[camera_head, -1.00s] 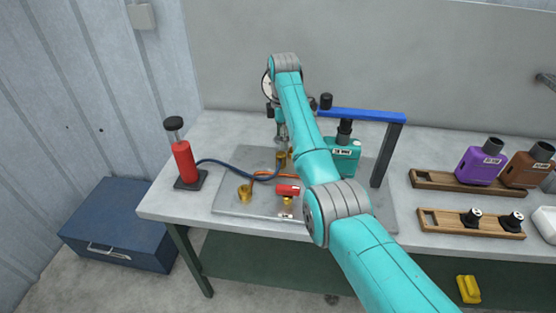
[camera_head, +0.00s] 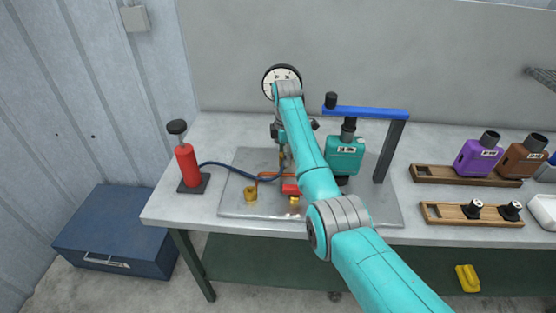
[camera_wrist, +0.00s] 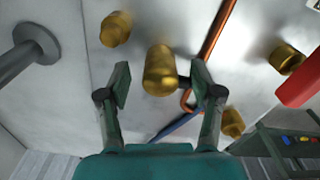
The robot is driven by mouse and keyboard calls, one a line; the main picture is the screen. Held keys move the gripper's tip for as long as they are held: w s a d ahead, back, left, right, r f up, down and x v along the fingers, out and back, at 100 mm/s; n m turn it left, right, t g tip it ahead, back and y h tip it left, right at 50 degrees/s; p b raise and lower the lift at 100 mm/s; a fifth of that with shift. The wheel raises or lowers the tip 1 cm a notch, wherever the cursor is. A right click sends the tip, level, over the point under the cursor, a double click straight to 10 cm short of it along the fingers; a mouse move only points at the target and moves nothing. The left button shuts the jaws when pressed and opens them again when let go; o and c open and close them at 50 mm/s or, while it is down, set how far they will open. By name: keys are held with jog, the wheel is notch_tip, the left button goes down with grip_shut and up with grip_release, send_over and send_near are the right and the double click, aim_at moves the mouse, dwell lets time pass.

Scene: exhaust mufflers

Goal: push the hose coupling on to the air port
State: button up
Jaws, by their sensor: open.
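My gripper (camera_wrist: 161,82) is open in the wrist view, its two fingers apart on either side of a brass cylinder (camera_wrist: 160,72). No clear contact with it shows. A dark piece joins the cylinder's right side, and a blue hose (camera_wrist: 172,128) shows below; I cannot tell surely that this cylinder is the hose coupling. In the head view the blue hose (camera_head: 232,169) runs from a red pump (camera_head: 188,163) towards my gripper, and its end is hidden by my arm. Other brass fittings stand on the plate, one at the front left (camera_head: 250,194). Which is the air port is unclear.
A copper pipe (camera_wrist: 216,30) and a red-handled valve (camera_head: 290,189) lie close right of my gripper. A blue-topped frame (camera_head: 365,113) and a teal muffler (camera_head: 345,155) stand further right. A round gauge (camera_head: 270,78) is behind. The metal plate's (camera_head: 232,208) front left is partly clear.

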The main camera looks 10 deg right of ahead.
jog(key=shift+a, duration=0.1)
jog(key=shift+c, duration=0.2)
jog(key=c, duration=1.1)
notch_tip(320, 180, up, 10)
